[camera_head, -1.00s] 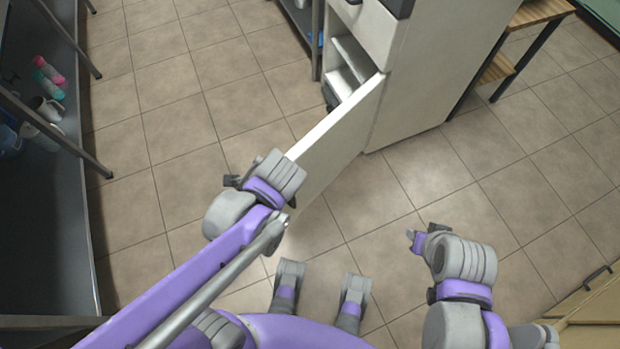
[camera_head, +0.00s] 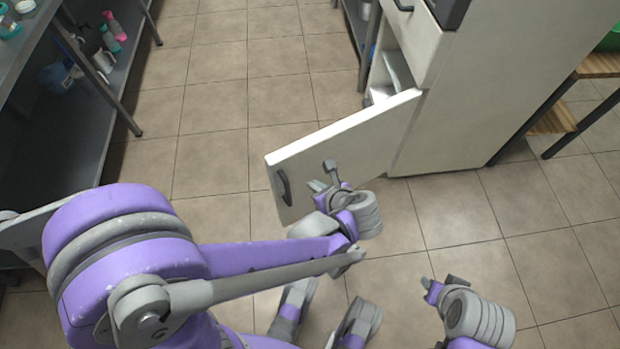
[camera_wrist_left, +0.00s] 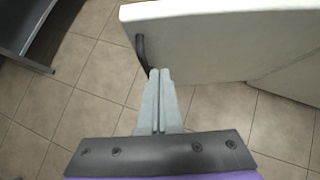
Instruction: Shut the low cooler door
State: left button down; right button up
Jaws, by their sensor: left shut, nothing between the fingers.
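The low cooler door (camera_head: 345,148) stands open in the head view, swung out from the white cabinet toward the left. Its outer face, with a dark handle (camera_head: 284,187) near the free edge, is turned toward me. My left gripper (camera_head: 318,187) is shut and empty in front of that face, to the right of the handle. In the left wrist view the closed fingers (camera_wrist_left: 158,74) point at the door (camera_wrist_left: 215,45), close to the handle's lower end (camera_wrist_left: 142,52); I cannot tell whether they touch. My right gripper (camera_head: 438,287) is low, right of centre, away from the door; its jaw opening is unclear.
The white cabinet (camera_head: 500,90) stands behind the door, its low compartment (camera_head: 392,75) partly visible. A metal shelf (camera_head: 95,110) with bottles and cups is at the left. A wooden rack (camera_head: 552,120) is at the right. The tiled floor (camera_head: 230,100) is clear between.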

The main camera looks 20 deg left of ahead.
aim_at(292, 165)
pick_arm(q)
jog(key=shift+w+a+r+b+x, duration=0.2)
jog(key=shift+a+r+b+x, duration=0.25)
jog(key=shift+x, duration=1.5)
jog(key=shift+w+a+r+b+x, duration=0.15)
jog(key=shift+b+x, duration=0.45)
jog(key=shift+x, duration=1.4)
jog(key=shift+w+a+r+b+x, duration=0.25)
jog(key=shift+r+b+x, duration=0.25)
jog(key=shift+x, duration=1.45)
jog(key=shift+f, duration=0.1)
